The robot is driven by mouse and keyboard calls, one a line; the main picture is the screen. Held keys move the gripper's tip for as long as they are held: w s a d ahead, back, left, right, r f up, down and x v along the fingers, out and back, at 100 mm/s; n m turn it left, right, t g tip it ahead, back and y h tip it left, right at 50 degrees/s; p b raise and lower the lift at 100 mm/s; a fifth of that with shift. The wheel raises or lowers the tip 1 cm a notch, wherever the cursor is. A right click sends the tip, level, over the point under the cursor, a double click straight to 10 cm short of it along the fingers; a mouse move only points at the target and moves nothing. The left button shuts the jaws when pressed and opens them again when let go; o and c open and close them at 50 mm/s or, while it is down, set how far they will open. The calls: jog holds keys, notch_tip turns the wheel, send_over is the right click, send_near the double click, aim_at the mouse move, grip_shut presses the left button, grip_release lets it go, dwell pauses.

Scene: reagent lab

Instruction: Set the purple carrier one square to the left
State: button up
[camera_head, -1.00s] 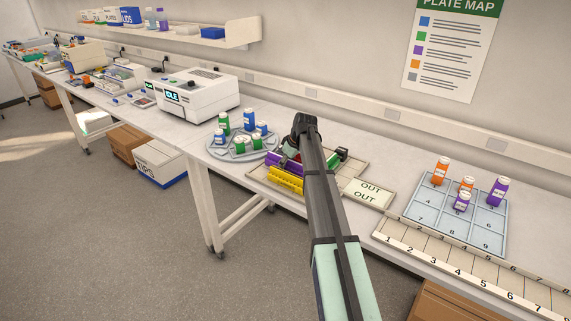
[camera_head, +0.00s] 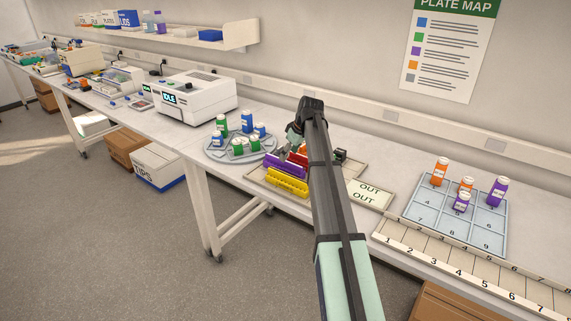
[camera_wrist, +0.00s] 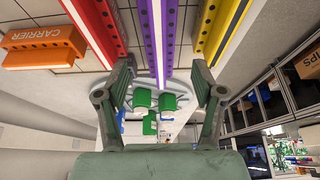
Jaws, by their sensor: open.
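The purple carrier (camera_head: 284,164) is a long bar on the tray on the bench, between the red carrier (camera_head: 298,154) and the yellow carrier (camera_head: 287,182). In the wrist view, the purple carrier (camera_wrist: 157,38) runs through the gap between the fingers of my gripper (camera_wrist: 160,82), with the red carrier (camera_wrist: 97,30) on the left and the yellow carrier (camera_wrist: 218,28) on the right. My gripper is open and touches no carrier that I can make out. An orange carrier (camera_wrist: 42,42) shows at the left. In the head view my arm hides part of the tray.
A round rack (camera_head: 213,152) with green and blue bottles stands left of the tray. An OUT mat (camera_head: 371,194) lies to the right, then a numbered grid (camera_head: 430,217) with orange and purple bottles. A white machine (camera_head: 200,100) reading IDLE stands farther left.

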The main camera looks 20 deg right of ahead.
jog(key=shift+b+v, duration=0.35)
jog(key=shift+v, duration=2.15)
